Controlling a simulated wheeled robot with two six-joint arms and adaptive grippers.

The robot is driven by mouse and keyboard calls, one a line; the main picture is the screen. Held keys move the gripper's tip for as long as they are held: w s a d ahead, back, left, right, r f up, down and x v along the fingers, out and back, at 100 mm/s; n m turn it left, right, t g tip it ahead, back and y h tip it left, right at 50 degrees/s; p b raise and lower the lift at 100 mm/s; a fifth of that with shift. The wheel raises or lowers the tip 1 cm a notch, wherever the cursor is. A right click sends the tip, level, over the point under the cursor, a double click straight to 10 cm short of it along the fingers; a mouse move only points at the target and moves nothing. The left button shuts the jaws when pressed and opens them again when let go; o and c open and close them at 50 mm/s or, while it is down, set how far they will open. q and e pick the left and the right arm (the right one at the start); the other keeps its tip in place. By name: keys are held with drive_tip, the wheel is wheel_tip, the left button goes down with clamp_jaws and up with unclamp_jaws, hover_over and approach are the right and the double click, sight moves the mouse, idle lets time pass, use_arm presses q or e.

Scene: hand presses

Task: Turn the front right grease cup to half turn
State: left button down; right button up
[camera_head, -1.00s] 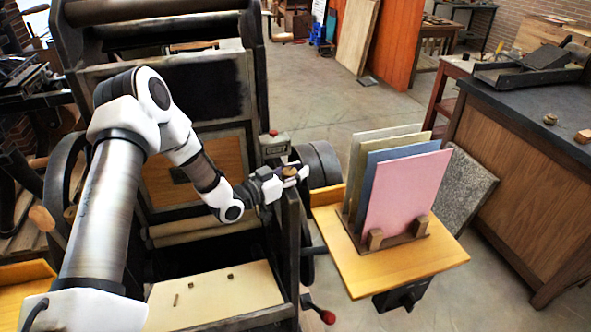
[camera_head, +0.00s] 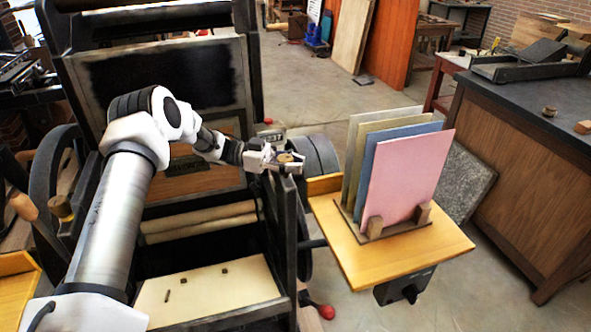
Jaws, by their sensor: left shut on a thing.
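The grease cup (camera_head: 285,157) is a small round brass-coloured cap on top of the press frame's right side post, right of the middle of the press. My left gripper (camera_head: 287,161) reaches in from the left with its fingers around the cup, shut on it. The fingers hide part of the cup's sides. I cannot make out any turn mark on it. My right gripper is not in view.
The dark press (camera_head: 290,225) fills the left and middle, with a pale wooden board (camera_head: 215,300) low at its front. A wooden shelf (camera_head: 350,250) at right bears upright coloured boards (camera_head: 410,175). A dark-topped cabinet (camera_head: 520,190) stands further right. Open floor lies behind.

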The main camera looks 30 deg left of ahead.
use_arm(q)
drive_tip(key=m+g+b, duration=0.1)
drive_tip(key=g, duration=0.1)
drive_tip(key=m+g+b, duration=0.1)
drive_tip(key=b, duration=0.1)
drive_tip(key=m+g+b, duration=0.1)
drive_tip(key=g, duration=0.1)
drive_tip(key=shift+s+d+f+m+g+h, duration=0.1)
drive_tip(key=shift+s+f+m+g+h, duration=0.05)
drive_tip(key=shift+s+m+g+h, duration=0.2)
drive_tip(key=shift+s+g+b, duration=0.1)
drive_tip(key=shift+g+b, duration=0.15)
drive_tip(key=shift+b, duration=0.1)
drive_tip(key=shift+r+m, duration=0.25)
drive_tip(key=c, duration=1)
unclamp_jaws()
drive_tip(key=shift+c, duration=0.2)
